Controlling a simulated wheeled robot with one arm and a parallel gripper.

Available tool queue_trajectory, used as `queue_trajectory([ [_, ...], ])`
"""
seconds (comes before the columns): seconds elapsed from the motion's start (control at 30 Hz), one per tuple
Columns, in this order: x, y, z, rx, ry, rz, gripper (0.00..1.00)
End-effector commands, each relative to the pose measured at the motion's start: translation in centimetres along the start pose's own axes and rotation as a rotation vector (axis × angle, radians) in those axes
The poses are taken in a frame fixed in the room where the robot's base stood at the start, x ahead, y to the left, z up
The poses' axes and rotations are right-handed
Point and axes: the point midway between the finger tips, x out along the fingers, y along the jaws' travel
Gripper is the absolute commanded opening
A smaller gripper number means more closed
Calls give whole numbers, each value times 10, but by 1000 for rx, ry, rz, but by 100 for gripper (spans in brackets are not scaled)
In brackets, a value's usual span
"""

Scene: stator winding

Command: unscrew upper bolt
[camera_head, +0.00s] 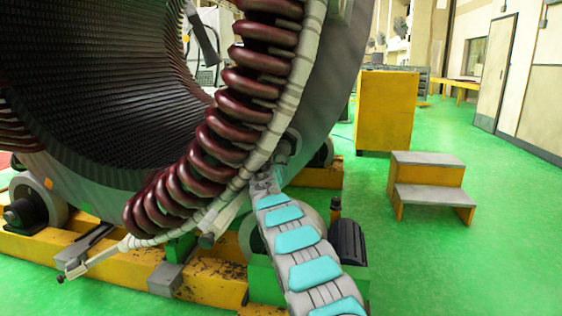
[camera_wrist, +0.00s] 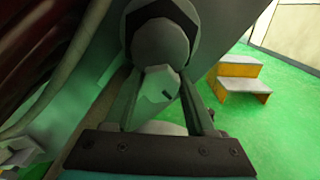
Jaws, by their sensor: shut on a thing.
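In the wrist view, my gripper (camera_wrist: 159,84) has one finger on each side of a pale grey bolt (camera_wrist: 157,88) with a faceted end. The jaws are shut on it. The bolt lies in line with a wider grey round part (camera_wrist: 160,46), which sits against a dark angular piece (camera_wrist: 163,10) on the stator. The contact points of the fingertips are partly hidden. In the head view, my arm reaches up to the outer ring of the large stator (camera_head: 335,70). The bolt is too small to make out there.
Dark red coil loops (camera_head: 215,130) and a pale cable bundle curve along the stator close to my arm. A yellow support frame (camera_head: 215,290) and rollers stand below. A yellow cabinet (camera_head: 385,110) and a two-step stool (camera_head: 432,182) stand to the right.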

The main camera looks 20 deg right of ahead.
Motion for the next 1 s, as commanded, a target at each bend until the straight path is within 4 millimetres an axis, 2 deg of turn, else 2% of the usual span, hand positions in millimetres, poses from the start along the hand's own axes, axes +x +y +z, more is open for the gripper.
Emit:
queue_trajectory([
  [0.1,0,1,-3,0,3,1,0],
  [0.13,0,1,-3,0,3,1,57],
  [0.4,0,0,-1,1,2,1,86],
  [0.77,-3,0,-1,0,1,0,86],
  [1.0,-21,-1,-2,-1,-1,0,86],
])
